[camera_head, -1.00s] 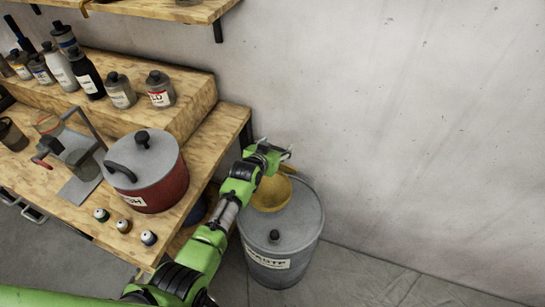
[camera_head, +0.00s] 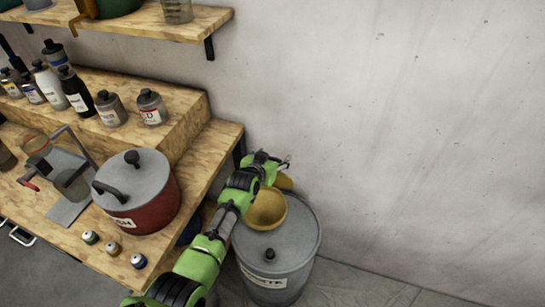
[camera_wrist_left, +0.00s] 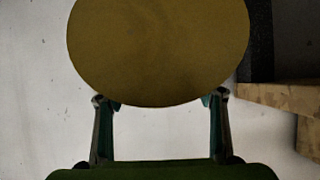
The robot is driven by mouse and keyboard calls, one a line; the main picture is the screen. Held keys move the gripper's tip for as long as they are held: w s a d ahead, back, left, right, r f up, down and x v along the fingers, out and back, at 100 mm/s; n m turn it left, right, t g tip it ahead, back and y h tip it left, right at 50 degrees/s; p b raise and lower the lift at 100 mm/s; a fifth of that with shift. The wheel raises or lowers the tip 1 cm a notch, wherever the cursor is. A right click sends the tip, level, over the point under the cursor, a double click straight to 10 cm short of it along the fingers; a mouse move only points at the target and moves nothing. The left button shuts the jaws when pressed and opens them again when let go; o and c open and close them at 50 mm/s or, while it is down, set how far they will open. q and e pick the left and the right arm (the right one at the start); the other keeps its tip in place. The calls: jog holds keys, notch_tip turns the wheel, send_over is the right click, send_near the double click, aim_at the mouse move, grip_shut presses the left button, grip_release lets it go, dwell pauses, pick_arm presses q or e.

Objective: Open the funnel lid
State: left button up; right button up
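The yellow funnel (camera_head: 265,210) sits on top of the grey waste drum (camera_head: 278,245), at its back left side. Its bowl shows from above, and a yellow piece that looks like its lid (camera_head: 285,182) stands behind it, partly hidden by my gripper. My left gripper (camera_head: 284,163) is just above and behind the funnel. In the left wrist view a yellow disc (camera_wrist_left: 158,50), seemingly the lid, fills the upper middle. The two fingers (camera_wrist_left: 160,100) are spread apart at its lower edge; whether they touch it cannot be told. My right gripper is not in view.
A wooden workbench (camera_head: 225,150) stands left of the drum, with a red pot (camera_head: 140,200) near its edge and several bottles behind. A wooden shelf (camera_head: 150,20) hangs above. A bare wall (camera_head: 400,120) is behind; the floor to the right is clear.

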pick_arm(q)
jog(key=shift+o, duration=0.3)
jog(key=shift+f, duration=0.1)
jog(key=shift+s+a+r, duration=0.15)
jog(key=shift+s+r, duration=0.05)
jog(key=shift+s, duration=0.25)
jog(key=v, duration=1.1)
